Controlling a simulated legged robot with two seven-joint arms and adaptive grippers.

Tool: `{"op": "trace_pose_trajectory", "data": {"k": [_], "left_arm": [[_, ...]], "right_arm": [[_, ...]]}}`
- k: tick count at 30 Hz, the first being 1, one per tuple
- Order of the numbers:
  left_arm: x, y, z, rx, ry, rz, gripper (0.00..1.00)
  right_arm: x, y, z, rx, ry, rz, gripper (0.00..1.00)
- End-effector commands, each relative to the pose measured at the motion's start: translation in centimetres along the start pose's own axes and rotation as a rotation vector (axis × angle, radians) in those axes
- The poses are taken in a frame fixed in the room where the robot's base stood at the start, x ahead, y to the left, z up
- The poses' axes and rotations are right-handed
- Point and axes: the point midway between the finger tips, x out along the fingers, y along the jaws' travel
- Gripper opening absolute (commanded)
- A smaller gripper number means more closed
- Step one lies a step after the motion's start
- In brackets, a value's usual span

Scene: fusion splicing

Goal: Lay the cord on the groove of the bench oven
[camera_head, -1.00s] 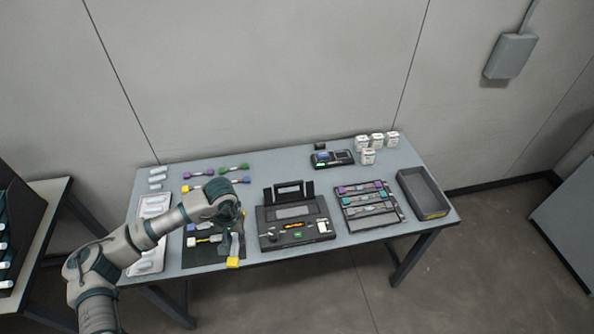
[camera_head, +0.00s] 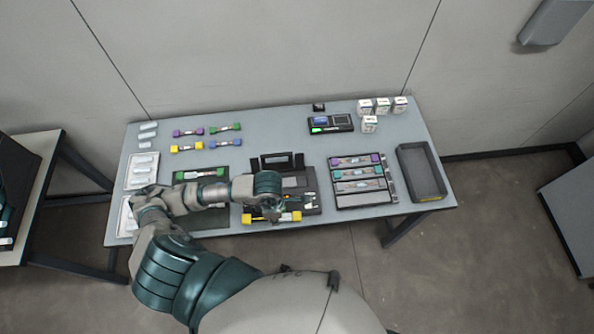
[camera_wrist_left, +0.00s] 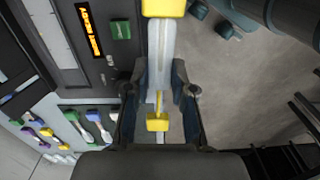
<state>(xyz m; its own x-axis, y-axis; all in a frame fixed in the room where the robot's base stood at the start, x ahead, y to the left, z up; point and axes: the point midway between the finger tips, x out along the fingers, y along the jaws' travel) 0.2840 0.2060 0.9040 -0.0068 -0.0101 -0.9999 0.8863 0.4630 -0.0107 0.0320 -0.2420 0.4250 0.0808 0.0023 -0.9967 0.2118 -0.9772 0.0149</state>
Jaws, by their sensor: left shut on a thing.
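My left gripper (camera_head: 270,208) is over the front part of the black bench oven (camera_head: 311,179), which has its lid raised at the back. It is shut on a cord with yellow ends (camera_head: 292,216), held crosswise at the oven's front edge. In the left wrist view the cord's pale middle (camera_wrist_left: 160,50) lies between the fingers (camera_wrist_left: 159,90), beside the oven's orange display (camera_wrist_left: 90,30) and green button (camera_wrist_left: 120,29). My arm hides much of the oven's top, and I cannot make out the groove clearly. My right gripper is not in view.
A rack of cords (camera_head: 360,200) and a grey tray (camera_head: 420,171) stand right of the oven. A small device (camera_head: 330,123) and white boxes (camera_head: 369,124) stand behind. More cords (camera_head: 188,132) lie at back left.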

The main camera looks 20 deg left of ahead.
Motion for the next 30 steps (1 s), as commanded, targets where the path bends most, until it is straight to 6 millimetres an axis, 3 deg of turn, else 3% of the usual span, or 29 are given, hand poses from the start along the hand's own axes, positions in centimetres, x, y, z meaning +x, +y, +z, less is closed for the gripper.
{"op": "trace_pose_trajectory", "data": {"k": [2, 5, 15, 21, 26, 30], "left_arm": [[-0.1, -0.3, -0.1, -0.045, 0.002, 0.001, 0.00], [-0.1, 0.8, 0.1, -0.073, 0.003, 0.005, 0.00], [0.6, 10.4, 1.5, -0.076, 0.003, 0.003, 0.00], [1.2, 14.5, 1.9, -0.072, 0.002, 0.002, 0.00], [1.6, 15.4, 1.9, -0.069, 0.002, 0.001, 0.00], [3.2, 15.2, 1.9, -0.069, 0.004, -0.002, 0.00]], "right_arm": [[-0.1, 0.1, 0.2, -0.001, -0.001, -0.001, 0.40], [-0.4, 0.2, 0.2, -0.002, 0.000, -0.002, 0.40], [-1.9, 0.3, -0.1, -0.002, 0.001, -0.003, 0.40], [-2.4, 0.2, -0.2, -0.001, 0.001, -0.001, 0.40], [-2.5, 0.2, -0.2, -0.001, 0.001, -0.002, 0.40], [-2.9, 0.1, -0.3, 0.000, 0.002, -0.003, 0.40]]}}
